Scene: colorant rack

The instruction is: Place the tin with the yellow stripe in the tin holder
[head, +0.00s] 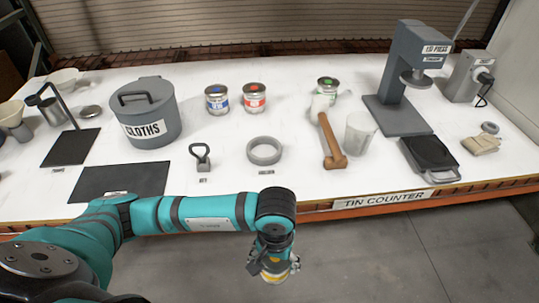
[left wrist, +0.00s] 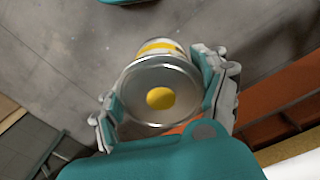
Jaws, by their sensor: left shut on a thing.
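The tin with the yellow stripe (head: 282,276) is in my left gripper (head: 272,264), held in front of the counter's front edge, over the floor. In the left wrist view the tin (left wrist: 161,92) shows its metal lid with a yellow dot, and the fingers of my left gripper (left wrist: 165,98) close on it from both sides. A grey ring (head: 264,151), which looks like the tin holder, lies on the counter near the front edge, beyond the gripper. It is empty. My right gripper is not in view.
The counter (head: 225,165) carries a blue tin (head: 217,101), a red tin (head: 254,99), a green tin (head: 327,87), a mallet (head: 331,140), a cup (head: 360,132) and a grey press (head: 405,80). A key-like tool (head: 201,157) lies left of the ring. White counter is clear around the ring.

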